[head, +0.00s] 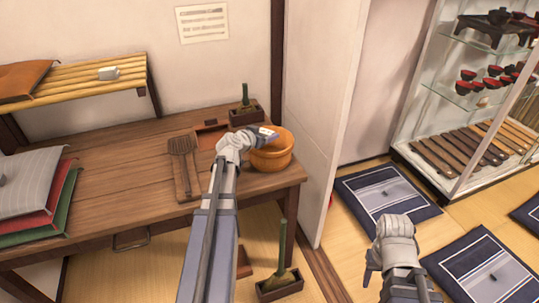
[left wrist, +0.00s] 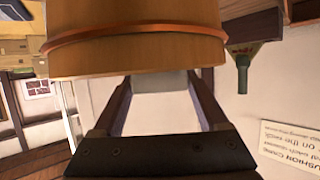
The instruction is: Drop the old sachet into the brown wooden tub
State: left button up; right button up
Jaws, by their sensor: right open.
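The brown wooden tub (head: 272,158) stands at the right end of the wooden desk. My left gripper (head: 262,133) is at the tub's upper rim. A small pale sachet (head: 269,131) shows at its fingertips, over the tub's opening. In the left wrist view, which appears upside down, the tub (left wrist: 135,52) fills the top, and the pale sachet (left wrist: 173,80) spans the gap between the fingertips, partly hidden behind the tub's rim. My right gripper (head: 372,270) is open and empty, away from the desk over the floor.
Another small white packet (head: 108,73) lies on the slatted shelf (head: 85,84). A dark planter-like box with a green handle (head: 246,115) stands behind the tub. A glass cabinet (head: 470,110) stands right; cushions (head: 385,193) lie on the floor.

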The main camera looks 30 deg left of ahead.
pick_arm(q)
jog(key=o, duration=0.4)
jog(key=shift+c, duration=0.2)
jog(key=shift+s, duration=0.1)
jog(key=p+v, duration=0.3)
jog(key=v, duration=0.4)
jog(key=shift+s+r, duration=0.25)
jog(key=shift+s, duration=0.05)
jog(key=shift+f, duration=0.1)
